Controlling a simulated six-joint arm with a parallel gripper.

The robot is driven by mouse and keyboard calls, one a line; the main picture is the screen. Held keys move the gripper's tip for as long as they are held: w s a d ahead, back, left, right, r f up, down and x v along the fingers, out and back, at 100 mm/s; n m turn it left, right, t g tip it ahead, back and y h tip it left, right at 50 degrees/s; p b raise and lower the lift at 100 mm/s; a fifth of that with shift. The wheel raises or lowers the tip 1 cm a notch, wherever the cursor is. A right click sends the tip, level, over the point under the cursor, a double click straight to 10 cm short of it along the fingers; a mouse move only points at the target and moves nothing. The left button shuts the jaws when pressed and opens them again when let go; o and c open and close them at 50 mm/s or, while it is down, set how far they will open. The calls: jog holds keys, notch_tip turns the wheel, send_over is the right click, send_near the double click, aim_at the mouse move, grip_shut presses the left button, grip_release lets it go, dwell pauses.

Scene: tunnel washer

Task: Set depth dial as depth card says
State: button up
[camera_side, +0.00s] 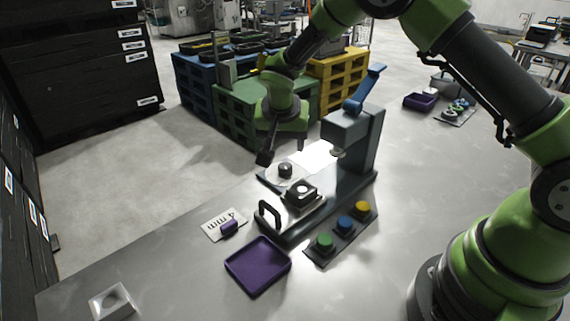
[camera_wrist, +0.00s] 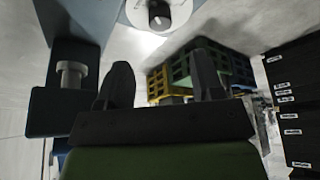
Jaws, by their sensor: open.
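The depth dial (camera_side: 285,171) is a pale round disc with a dark knob, on the base at the far left of the press. In the wrist view the dial (camera_wrist: 158,14) is at the top edge, partly cut off; its setting is too small to read. My gripper (camera_side: 265,157) is just left of the dial, apart from it and holding nothing. In the wrist view my gripper (camera_wrist: 161,80) shows its two fingers apart. The depth card (camera_side: 215,231) lies on the table, turned in the picture; it appears to read 4 mm. A small purple piece lies at its edge.
The press (camera_side: 364,140) with a blue lever (camera_side: 367,86) stands right of the dial. A white block (camera_side: 111,301) sits at the lower left.

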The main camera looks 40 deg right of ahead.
aim_at(286, 166)
jog(key=x, duration=0.9)
jog(key=shift+w+f, duration=0.1)
jog(key=shift+f, duration=0.25)
jog(key=c, duration=0.9)
jog(key=shift+d, duration=0.1)
jog(key=shift+n, duration=0.3)
jog(key=n+t+y, duration=0.1)
jog(key=n, duration=0.2)
jog(key=shift+d+n, duration=0.1)
jog(key=shift+n, duration=0.2)
jog(key=shift+n+y, duration=0.6)
jog(key=shift+n, duration=1.1)
